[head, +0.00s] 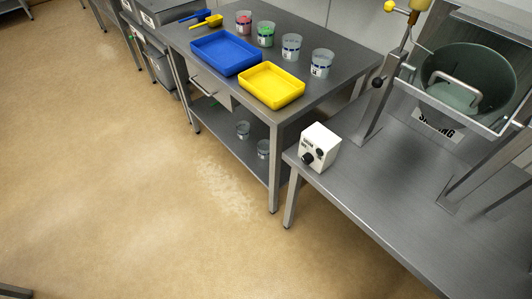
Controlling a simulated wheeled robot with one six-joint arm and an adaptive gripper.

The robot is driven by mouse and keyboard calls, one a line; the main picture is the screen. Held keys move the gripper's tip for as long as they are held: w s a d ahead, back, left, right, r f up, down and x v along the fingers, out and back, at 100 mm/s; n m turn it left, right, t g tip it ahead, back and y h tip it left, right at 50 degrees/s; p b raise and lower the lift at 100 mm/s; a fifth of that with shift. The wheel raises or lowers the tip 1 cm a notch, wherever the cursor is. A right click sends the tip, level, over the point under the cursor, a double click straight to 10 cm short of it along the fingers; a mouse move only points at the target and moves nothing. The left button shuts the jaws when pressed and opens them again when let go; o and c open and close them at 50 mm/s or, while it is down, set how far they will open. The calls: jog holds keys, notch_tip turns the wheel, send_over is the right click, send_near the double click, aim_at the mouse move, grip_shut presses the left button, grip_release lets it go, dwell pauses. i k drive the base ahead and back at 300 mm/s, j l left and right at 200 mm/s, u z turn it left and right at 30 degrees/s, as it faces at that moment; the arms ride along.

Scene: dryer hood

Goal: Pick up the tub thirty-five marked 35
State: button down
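Several clear tubs with labels stand in a row on the far steel table. One tub has a pink filling (244,22), and one has a green filling (265,34). A pale tub (291,47) and another pale tub (322,63) stand nearer, towards the table's right edge. Two more clear tubs, a left one (243,130) and a right one (263,149), are on the lower shelf. The label marks are too small to read, so I cannot tell which tub is 35. My gripper is not in view.
A blue tray (226,70) and a yellow tray (284,101) lie at the table's front. A blue scoop and a yellow scoop (207,22) lie behind. A white control box (319,148) and a framed hood with a bowl (468,80) occupy the right bench. The floor (110,160) is clear at left.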

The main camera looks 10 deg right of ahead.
aim_at(264, 145)
jog(key=i+j+z, duration=0.15)
jog(key=z, duration=0.2)
jog(key=i+j+z, duration=0.15)
jog(key=z, duration=0.25)
jog(key=j+z, duration=0.35)
jog(key=i+j+z, duration=0.15)
jog(key=j, duration=0.7)
jog(key=i+j+z, duration=0.2)
jog(key=j, duration=0.65)
jog(key=j+z, duration=0.15)
jog(key=j, duration=0.7)
jog(key=i+j, duration=0.1)
jog(key=j, duration=1.4)
jog(key=i, duration=0.55)
